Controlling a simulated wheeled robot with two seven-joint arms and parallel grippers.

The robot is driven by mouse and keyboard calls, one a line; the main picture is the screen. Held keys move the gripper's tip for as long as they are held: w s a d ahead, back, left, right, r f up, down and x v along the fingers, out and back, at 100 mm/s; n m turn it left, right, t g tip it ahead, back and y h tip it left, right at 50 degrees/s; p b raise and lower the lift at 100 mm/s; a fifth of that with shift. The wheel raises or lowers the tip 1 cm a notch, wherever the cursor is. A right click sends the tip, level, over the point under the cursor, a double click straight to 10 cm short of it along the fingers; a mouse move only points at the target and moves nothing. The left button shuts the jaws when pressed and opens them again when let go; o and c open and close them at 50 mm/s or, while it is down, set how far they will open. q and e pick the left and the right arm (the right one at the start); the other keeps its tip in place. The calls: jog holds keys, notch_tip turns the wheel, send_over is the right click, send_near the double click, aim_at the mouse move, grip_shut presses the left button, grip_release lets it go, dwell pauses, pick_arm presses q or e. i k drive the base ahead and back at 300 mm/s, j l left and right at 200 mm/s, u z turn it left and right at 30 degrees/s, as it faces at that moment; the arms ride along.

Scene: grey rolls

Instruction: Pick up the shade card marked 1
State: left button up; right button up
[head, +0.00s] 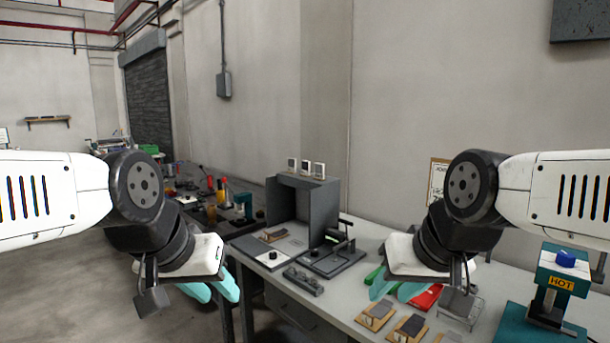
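Tan cards with grey patches lie at the front of the light bench: one card (376,315), a darker-patched card (409,328) to its right, and a third card (449,339) cut by the bottom edge. Another tan card (274,236) lies inside the grey booth. Any number marks are too small to read, so I cannot tell which is card 1. My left gripper (213,288) hangs left of the bench, its teal fingers apart and empty. My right gripper (393,287) hangs above the bench just behind the front cards, fingers apart, and hides part of the bench.
The grey booth (328,206) stands on the bench with small white-framed items (305,167) on top. A lever device (335,250) and a dark block (303,280) are in front. A red item (428,297), wire stand (463,308) and teal HOT press (550,300) are at right.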

aim_at(319, 169)
jog(key=i+j+z, duration=0.25)
jog(key=i+j, duration=1.7)
jog(key=i, duration=0.15)
